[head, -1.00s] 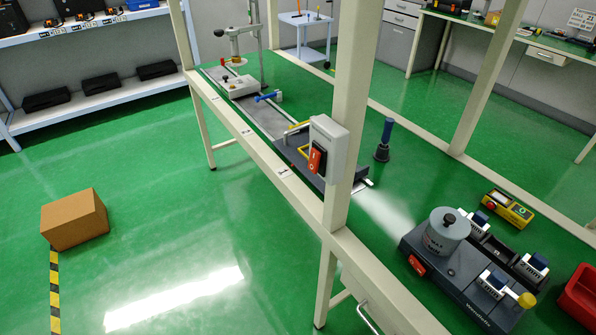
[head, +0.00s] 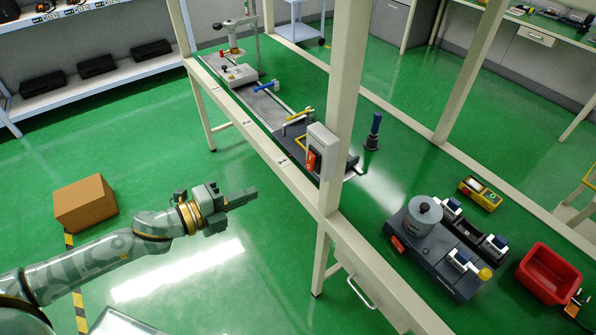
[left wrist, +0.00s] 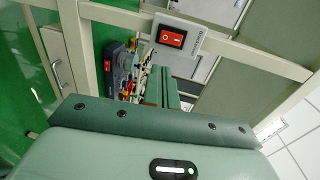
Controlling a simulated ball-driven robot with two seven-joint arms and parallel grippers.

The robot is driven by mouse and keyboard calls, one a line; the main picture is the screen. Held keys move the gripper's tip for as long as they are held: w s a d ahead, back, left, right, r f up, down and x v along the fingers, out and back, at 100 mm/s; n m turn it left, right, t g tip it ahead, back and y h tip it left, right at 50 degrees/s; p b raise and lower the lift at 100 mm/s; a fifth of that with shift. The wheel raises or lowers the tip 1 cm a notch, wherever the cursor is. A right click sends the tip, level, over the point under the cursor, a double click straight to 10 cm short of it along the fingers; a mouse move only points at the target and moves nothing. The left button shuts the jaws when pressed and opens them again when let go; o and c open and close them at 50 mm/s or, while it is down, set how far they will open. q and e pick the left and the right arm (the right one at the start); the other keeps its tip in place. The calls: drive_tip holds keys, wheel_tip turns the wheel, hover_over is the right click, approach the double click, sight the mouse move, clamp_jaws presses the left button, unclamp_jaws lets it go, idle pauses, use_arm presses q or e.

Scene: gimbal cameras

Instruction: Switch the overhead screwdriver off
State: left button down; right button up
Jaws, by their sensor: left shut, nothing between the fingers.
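A pale switch box (head: 322,146) with a red rocker switch (head: 312,159) is fixed to the cream post of the workbench frame. The box also shows in the left wrist view (left wrist: 191,42), with its red rocker (left wrist: 171,38) facing me. I cannot tell for sure which side of the rocker is pressed. My left gripper (head: 254,193) is shut and empty, over the floor in front of the bench. It points right, to the left of and a little lower in the picture than the switch, and is apart from it. No overhead screwdriver is clearly visible. My right gripper is not in view.
The cream bench frame (head: 338,222) and its post stand close to the switch. A grey device (head: 435,258), a red bin (head: 549,273) and a yellow device (head: 480,193) rest on the bench. A cardboard box (head: 86,203) lies on the floor at left.

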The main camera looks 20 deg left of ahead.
sight(311, 162)
use_arm(q)
drive_tip(key=x, duration=1.4)
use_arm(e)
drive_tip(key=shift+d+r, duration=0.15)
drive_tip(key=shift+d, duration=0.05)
